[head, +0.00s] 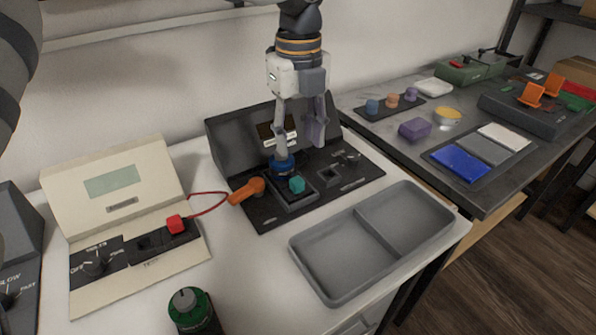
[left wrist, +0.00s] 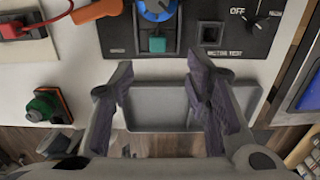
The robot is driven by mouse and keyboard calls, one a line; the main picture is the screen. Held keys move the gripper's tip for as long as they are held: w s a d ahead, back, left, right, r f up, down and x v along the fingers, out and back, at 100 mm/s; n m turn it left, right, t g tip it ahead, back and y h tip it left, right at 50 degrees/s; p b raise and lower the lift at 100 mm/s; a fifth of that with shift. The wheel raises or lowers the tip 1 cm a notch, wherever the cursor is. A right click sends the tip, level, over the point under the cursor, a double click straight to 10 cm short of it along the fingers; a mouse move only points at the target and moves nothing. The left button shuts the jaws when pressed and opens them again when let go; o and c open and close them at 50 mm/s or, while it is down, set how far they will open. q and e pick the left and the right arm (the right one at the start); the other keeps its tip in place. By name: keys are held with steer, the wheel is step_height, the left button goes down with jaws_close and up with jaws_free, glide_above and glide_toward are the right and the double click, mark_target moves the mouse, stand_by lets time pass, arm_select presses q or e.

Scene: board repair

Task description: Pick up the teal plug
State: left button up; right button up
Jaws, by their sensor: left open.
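The teal plug (head: 297,184) is a small cube seated in a square socket on the black board (head: 345,181). It also shows in the left wrist view (left wrist: 157,44), just beyond the gap between the fingers. My left gripper (head: 300,143) hangs above the board with its fingers pointing down, behind the plug in the head view. It is open with nothing between its fingers (left wrist: 160,72). A blue knob (head: 283,164) stands just behind the plug, near one fingertip. My right gripper is in neither view.
An orange handle (head: 247,190) lies left of the plug. A red plug (head: 175,223) with a red cable sits on the cream tester (head: 110,182). A grey two-part tray (head: 330,255) stands in front of the board.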

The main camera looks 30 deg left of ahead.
mark_target(298, 182)
arm_select(q)
steer(key=f, duration=1)
steer(key=shift+s+d+b, duration=0.15)
steer(key=shift+s+b, duration=0.1)
steer(key=shift+b, duration=0.05)
jaws_close()
